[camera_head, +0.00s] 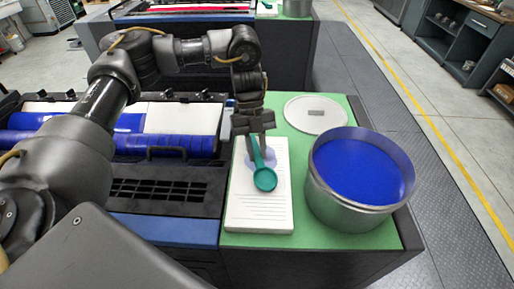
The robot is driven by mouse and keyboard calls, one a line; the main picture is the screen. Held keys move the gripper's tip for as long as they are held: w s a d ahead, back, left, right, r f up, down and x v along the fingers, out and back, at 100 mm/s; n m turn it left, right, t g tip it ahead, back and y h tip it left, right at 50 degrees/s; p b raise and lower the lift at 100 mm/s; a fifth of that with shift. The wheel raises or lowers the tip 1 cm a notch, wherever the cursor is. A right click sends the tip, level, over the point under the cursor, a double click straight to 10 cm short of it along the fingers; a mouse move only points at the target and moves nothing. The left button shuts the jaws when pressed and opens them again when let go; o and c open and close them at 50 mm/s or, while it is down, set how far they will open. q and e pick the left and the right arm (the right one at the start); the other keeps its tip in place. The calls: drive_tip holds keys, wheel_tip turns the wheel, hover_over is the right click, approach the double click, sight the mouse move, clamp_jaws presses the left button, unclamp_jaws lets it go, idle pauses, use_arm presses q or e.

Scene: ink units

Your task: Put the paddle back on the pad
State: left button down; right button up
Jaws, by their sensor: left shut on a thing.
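The teal paddle (264,179) has a round bowl that lies over the white pad (257,215). My left gripper (257,146) reaches down above the far part of the pad and is shut on the paddle's handle. The pad lies on the green top and carries printed lines, with a bluish smear near the paddle. I cannot tell if the bowl touches the pad. My right gripper is not in view.
A metal can (345,205) of blue ink stands to the right of the pad on the green top (275,240). A pale round lid (315,114) lies behind it. The press with blue rollers (120,143) is on the left.

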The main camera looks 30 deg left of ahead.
use_arm(q)
drive_tip(key=c, duration=1.3)
unclamp_jaws()
drive_tip(key=shift+o, duration=0.2)
drive_tip(key=v, duration=1.2)
drive_tip(key=shift+b, duration=0.4)
drive_tip(key=shift+w, duration=0.1)
